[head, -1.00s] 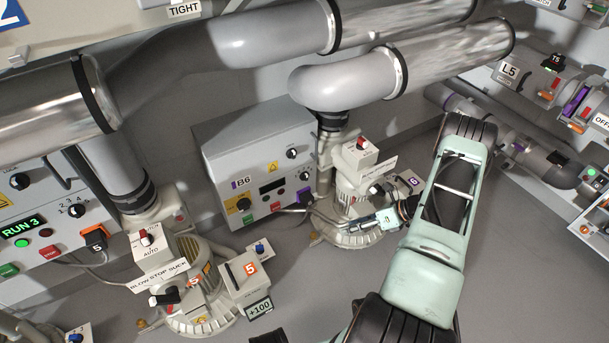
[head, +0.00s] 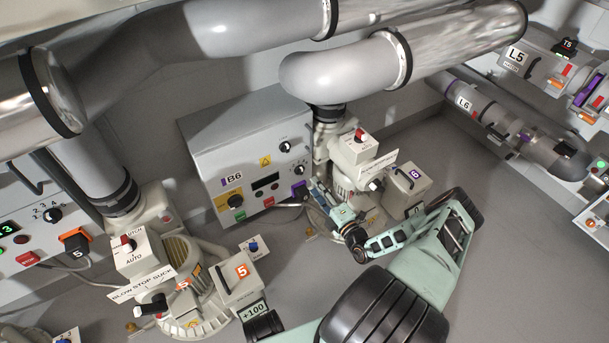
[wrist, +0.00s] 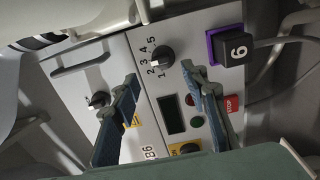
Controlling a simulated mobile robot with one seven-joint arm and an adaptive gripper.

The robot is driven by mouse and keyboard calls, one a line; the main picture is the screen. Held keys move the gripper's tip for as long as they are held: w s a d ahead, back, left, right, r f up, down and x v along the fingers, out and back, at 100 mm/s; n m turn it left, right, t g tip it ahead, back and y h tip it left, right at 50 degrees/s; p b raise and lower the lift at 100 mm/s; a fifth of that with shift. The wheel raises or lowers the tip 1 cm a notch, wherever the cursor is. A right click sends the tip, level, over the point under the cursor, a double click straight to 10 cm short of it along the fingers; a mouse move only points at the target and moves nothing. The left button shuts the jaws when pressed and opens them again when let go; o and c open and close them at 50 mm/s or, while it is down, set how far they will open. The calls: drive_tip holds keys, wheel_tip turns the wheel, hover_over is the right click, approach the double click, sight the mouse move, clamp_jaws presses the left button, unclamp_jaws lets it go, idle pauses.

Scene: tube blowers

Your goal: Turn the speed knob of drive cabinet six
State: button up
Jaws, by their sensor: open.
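Drive cabinet six is the grey box marked B6 (head: 205,147) in the middle of the head view. Its front carries a black knob (head: 285,146) near the top and a numbered black knob (head: 299,169) below that. In the wrist view the numbered speed knob (wrist: 163,57), with positions 1 to 5, lies just beyond my open fingertips. The other black knob (wrist: 100,99) is partly behind the left finger. My gripper (wrist: 160,80) is open and empty, its fingers facing the panel. In the head view my gripper (head: 322,192) is near the cabinet's right front side.
A black plug marked 6 (wrist: 232,52) in a purple socket sits beside the numbered knob. A red stop button (wrist: 231,104) and dark display (wrist: 171,114) are close to the fingers. The blower (head: 350,180) and its pipe (head: 320,80) stand right of the cabinet.

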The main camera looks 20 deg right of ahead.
sight(300, 171)
drive_tip(key=w, duration=0.2)
drive_tip(key=w+a+b, duration=0.1)
drive_tip(key=w, duration=0.4)
drive_tip(key=shift+w+a+b, duration=0.25)
drive_tip(key=shift+w+b, duration=0.05)
drive_tip(key=shift+w, duration=0.05)
drive_tip(key=shift+c, duration=0.3)
clamp_jaws()
